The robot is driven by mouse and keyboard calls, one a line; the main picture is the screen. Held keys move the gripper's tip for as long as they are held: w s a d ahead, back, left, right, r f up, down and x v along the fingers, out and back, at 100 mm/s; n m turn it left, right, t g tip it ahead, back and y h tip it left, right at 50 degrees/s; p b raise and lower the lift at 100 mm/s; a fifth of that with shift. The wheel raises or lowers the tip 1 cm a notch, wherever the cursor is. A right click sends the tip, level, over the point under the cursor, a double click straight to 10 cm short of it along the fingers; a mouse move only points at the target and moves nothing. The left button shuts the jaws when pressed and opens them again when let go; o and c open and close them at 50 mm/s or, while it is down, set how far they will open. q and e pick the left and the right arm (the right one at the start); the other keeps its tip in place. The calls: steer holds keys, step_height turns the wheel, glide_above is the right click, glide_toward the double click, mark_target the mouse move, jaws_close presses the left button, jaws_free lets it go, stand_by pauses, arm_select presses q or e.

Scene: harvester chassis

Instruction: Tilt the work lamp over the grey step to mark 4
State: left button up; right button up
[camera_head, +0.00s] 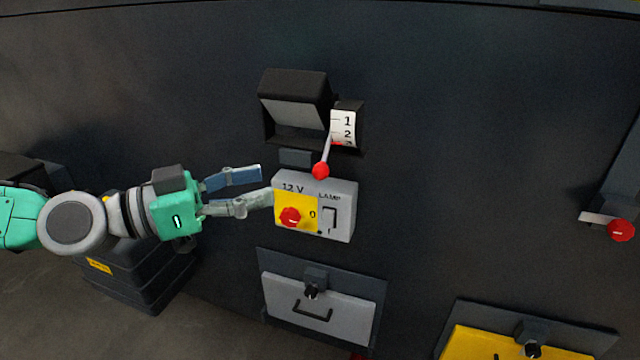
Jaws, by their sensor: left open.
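The work lamp (294,100) is a dark hood with a pale grey face, set in a recess of the dark wall. A white scale (346,124) at its right shows 1, 2 and a partly hidden figure below; mark 4 does not show. A thin lever with a red knob (321,170) slants down from the scale, with a red tip near the partly hidden figure. The grey step (290,298), with a dark handle, is lower down. My left gripper (266,183) is open and empty, left of the knob and apart from it. My right gripper is out of view.
A grey switch box (342,190), marked 12 V and LAMP with a red rotary knob, sits just below the lever, close to my left fingers. A yellow panel (480,345) is at lower right, another red knob (620,230) at far right. Wall right of the lamp is clear.

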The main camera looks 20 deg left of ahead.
mark_target(314, 172)
arm_select(q)
steer(key=x, duration=0.9)
steer(key=shift+b, duration=0.4)
steer(key=shift+w+d, duration=0.35)
steer(key=shift+d, duration=0.05)
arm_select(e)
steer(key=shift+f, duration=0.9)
arm_select(q)
steer(key=shift+a, duration=0.1)
jaws_close()
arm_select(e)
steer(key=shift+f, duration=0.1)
